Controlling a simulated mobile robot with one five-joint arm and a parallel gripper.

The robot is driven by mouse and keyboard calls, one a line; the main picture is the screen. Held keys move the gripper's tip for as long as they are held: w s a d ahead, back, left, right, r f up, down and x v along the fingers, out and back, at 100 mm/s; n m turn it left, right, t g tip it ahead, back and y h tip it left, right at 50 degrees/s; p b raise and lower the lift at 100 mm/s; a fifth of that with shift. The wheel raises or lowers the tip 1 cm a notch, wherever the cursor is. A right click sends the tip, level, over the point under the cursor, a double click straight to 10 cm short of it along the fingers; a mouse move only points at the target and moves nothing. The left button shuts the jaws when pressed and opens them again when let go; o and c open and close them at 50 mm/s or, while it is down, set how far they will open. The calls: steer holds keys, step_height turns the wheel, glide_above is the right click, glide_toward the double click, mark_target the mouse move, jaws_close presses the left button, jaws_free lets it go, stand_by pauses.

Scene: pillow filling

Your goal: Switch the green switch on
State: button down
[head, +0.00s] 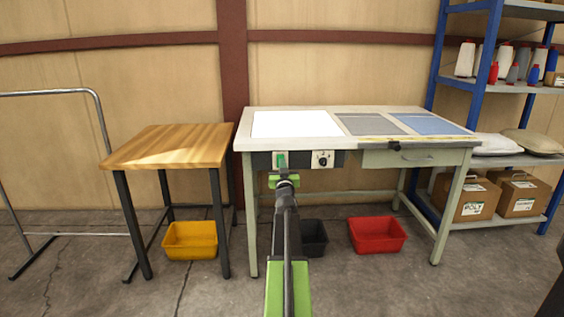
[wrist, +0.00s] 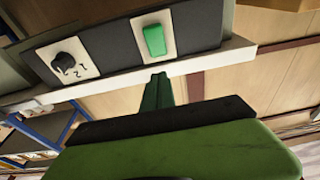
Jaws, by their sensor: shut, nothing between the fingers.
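The green switch (head: 281,161) is a small green rocker on a pale plate, on the dark front panel of the workbench, under its left part. It also shows in the wrist view (wrist: 155,40), upright and slightly tilted in the picture. My gripper (wrist: 157,88) is shut and empty. Its dark green fingers point at the panel, with the tips just below the switch in the wrist picture. In the head view my gripper (head: 284,177) is just in front of and below the switch. I cannot tell whether it touches the panel. The switch's state is unclear.
A black rotary knob (head: 322,159) sits beside the switch. The workbench (head: 350,111) has white, grey and blue top areas. A wooden table (head: 172,146) stands left. Yellow (head: 190,240), red (head: 377,234) and black (head: 313,238) bins lie below. A blue shelf (head: 484,65) stands right.

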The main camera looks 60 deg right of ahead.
steer(key=s+a+r+p, duration=0.1)
steer(key=s+a, duration=0.3)
steer(key=a, duration=0.2)
steer(key=shift+s+a+r, duration=0.2)
steer(key=shift+s, duration=0.05)
